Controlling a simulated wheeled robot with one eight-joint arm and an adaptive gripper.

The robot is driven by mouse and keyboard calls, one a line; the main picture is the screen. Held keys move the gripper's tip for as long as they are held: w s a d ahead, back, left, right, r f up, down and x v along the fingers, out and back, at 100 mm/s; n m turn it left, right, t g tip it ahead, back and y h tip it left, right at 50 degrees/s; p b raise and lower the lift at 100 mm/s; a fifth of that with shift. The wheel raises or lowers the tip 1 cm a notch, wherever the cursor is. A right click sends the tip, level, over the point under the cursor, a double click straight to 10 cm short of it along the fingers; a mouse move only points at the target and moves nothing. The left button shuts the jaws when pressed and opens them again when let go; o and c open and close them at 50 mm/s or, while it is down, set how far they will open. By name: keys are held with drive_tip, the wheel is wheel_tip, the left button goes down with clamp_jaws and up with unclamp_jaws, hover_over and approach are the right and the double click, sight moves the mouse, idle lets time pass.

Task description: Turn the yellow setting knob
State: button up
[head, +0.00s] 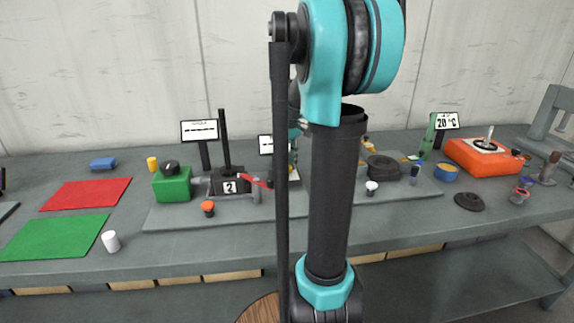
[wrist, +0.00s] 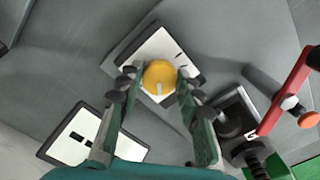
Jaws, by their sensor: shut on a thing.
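The yellow setting knob (wrist: 159,75) is round with a pale pointer mark at its lower edge. It sits on a white plate (wrist: 157,48) with small dark marks and a dark rim. In the wrist view my gripper (wrist: 158,79) has its two green fingers on either side of the knob, shut on it. The finger pads' contact with the knob is partly hidden. In the head view my arm covers the knob.
A display (wrist: 92,135) stands close below left of the knob in the wrist view. A black block with a red lever (wrist: 287,92) is on the right. In the head view, a green box (head: 172,186) and an orange box (head: 486,158) stand on the bench.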

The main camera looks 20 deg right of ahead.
sight(286, 167)
drive_tip(key=m, duration=0.4)
drive_tip(key=shift+a+m, duration=0.15)
drive_tip(key=shift+m, duration=2.55)
drive_tip(key=o, duration=1.2)
drive_tip(key=shift+c, duration=0.2)
drive_tip(key=shift+r, duration=0.1)
wheel_tip(286, 167, up, 12)
drive_tip(key=shift+s, duration=0.1)
